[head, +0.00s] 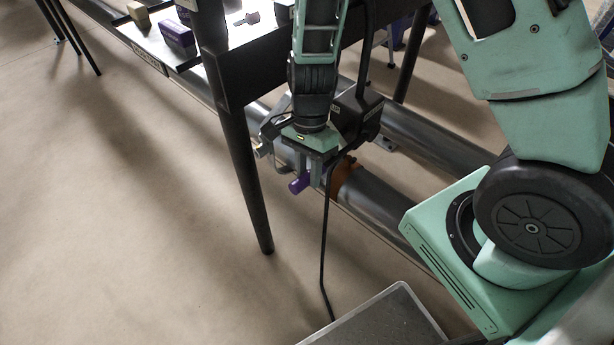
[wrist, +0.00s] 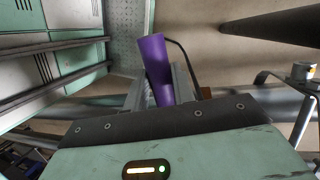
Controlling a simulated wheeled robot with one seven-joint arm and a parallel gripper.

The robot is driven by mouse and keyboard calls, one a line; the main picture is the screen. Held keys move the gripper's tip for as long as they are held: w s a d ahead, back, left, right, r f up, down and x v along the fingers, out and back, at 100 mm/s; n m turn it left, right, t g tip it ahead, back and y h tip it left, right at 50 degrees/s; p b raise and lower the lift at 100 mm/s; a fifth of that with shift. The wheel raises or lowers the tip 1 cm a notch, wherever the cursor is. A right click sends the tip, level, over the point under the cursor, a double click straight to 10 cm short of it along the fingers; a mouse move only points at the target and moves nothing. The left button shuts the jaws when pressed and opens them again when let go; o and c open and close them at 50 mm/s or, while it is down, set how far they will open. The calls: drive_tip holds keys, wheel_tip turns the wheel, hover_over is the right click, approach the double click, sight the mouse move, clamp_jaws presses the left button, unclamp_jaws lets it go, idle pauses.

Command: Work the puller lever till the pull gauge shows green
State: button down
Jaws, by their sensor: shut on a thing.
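My gripper (head: 316,172) is low beside the pipe in the head view, its fingers shut on the purple lever handle (head: 299,184). The handle's end sticks out to the left of the fingers. In the wrist view the purple handle (wrist: 154,62) stands tilted between the two grey fingers. The puller's dark body (head: 357,114) sits on the pipe just behind my gripper, partly hidden by my wrist. I cannot make out a pull gauge face or its colour in either view.
The grey pipe (head: 385,200) runs low across the floor, with an orange-brown band (head: 345,174) near my gripper. A dark table leg (head: 245,180) stands close on the left. A thin black rod or cable (head: 324,235) hangs in front. Open floor (head: 110,200) lies left.

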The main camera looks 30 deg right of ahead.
drive_tip(key=r, duration=0.1)
drive_tip(key=d+r+y+p, duration=0.1)
drive_tip(key=r, duration=0.1)
drive_tip(key=r+y+p, duration=0.1)
drive_tip(key=r, duration=0.1)
drive_tip(key=shift+w+d+g, duration=0.2)
drive_tip(key=shift+w+g, duration=0.05)
drive_tip(key=shift+g, duration=0.15)
drive_tip(key=c, duration=1.2)
unclamp_jaws()
drive_tip(key=shift+o, duration=0.2)
drive_tip(key=p+v, duration=0.2)
drive_tip(key=v, duration=1.5)
drive_tip(key=shift+d+p, duration=0.3)
drive_tip(key=shift+p, duration=0.1)
drive_tip(key=shift+r, duration=0.1)
